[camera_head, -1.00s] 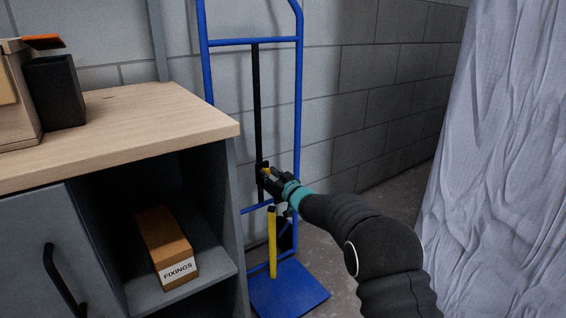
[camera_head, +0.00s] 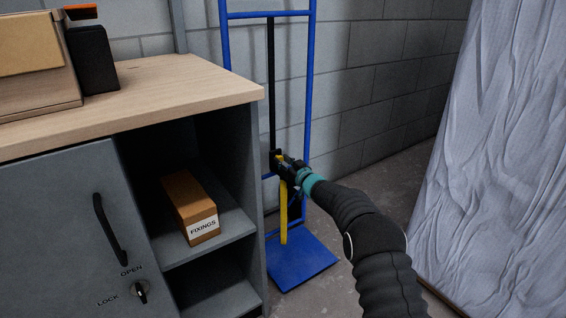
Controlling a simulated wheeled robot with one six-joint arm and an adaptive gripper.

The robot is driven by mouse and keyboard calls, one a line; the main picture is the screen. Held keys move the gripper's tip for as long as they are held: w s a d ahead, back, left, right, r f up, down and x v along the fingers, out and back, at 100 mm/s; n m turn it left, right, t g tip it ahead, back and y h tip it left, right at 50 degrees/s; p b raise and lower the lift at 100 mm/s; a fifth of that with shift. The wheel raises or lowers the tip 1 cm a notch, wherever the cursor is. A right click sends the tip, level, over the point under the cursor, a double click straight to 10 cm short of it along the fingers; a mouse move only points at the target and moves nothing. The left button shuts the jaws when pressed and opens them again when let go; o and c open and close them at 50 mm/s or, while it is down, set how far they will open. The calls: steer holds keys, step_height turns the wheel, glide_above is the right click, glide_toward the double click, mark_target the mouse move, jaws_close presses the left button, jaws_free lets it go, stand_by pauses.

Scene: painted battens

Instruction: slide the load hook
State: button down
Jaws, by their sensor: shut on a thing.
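The load hook (camera_head: 277,158) is a small dark piece with a yellow part, on the black upright rail (camera_head: 271,90) of a blue hand truck (camera_head: 310,75). My gripper (camera_head: 282,163) is shut on the hook, reaching in from the lower right. The hook is a little above the truck's lower crossbar. My jaws cover much of it, so its exact shape is hidden.
A yellow bar (camera_head: 283,218) stands upright just below my gripper, over the blue toe plate (camera_head: 300,262). A grey cabinet (camera_head: 60,220) with a wooden top (camera_head: 180,90) and a FIXINGS box (camera_head: 190,205) stands left. A draped pale sheet (camera_head: 490,160) hangs at the right.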

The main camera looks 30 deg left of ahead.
steer(key=c, duration=0.9)
jaws_free()
steer(key=shift+s+a, duration=0.15)
steer(key=shift+a, duration=0.05)
steer(key=shift+d, duration=0.2)
steer(key=v, duration=1.1)
steer(key=shift+s+d, duration=0.1)
steer(key=shift+d, duration=0.3)
steer(key=shift+f, duration=0.1)
